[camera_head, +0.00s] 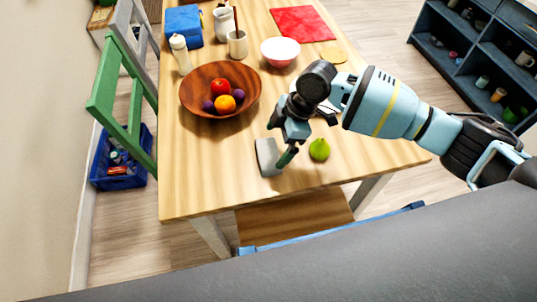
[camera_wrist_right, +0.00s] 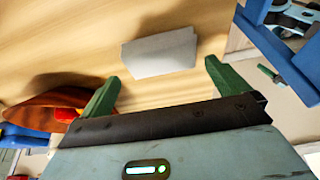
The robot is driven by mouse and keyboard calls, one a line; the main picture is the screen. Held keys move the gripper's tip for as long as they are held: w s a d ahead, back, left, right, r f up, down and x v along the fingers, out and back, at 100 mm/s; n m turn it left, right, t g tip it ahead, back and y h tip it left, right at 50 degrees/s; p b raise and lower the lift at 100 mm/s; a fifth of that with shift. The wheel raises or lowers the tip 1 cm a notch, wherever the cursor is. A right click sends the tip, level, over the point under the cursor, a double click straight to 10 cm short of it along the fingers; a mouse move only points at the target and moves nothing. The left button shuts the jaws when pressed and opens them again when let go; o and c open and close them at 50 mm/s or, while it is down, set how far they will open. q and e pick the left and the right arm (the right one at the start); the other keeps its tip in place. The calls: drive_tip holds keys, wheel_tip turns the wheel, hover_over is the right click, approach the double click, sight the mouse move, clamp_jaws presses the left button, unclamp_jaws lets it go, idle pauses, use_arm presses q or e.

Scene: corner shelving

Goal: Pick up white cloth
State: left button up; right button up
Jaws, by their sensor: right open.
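The white cloth (camera_head: 267,158) lies folded on the wooden table near its front edge. It also shows in the right wrist view (camera_wrist_right: 158,54), flat and whole, ahead of the fingertips. My right gripper (camera_head: 280,143) hangs over the table right by the cloth, with one finger in front of the cloth's right side in the head view. In the right wrist view its green fingers (camera_wrist_right: 160,80) are spread wide with nothing between them. The cloth is a little beyond the gap between the fingers. My left gripper is in neither view.
A pink bowl (camera_head: 280,52) and a white bottle (camera_head: 180,54) are farther back. The front left of the table is clear.

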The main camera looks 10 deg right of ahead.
sight(270, 153)
drive_tip(key=shift+x, duration=2.35)
drive_tip(key=c, duration=0.6)
drive_tip(key=shift+r, duration=0.2)
drive_tip(key=shift+r, duration=0.7)
drive_tip(key=shift+s+d+r, duration=0.1)
drive_tip(key=shift+s+r, duration=0.15)
drive_tip(key=shift+r, duration=0.75)
drive_tip(key=s+d, duration=0.3)
drive_tip(key=s, duration=0.4)
drive_tip(key=s+d+r, duration=0.1)
drive_tip(key=s+d, duration=0.2)
drive_tip(key=s, duration=0.4)
drive_tip(key=shift+r+p, duration=0.2)
drive_tip(key=shift+p, duration=0.2)
drive_tip(key=shift+s+d, duration=0.1)
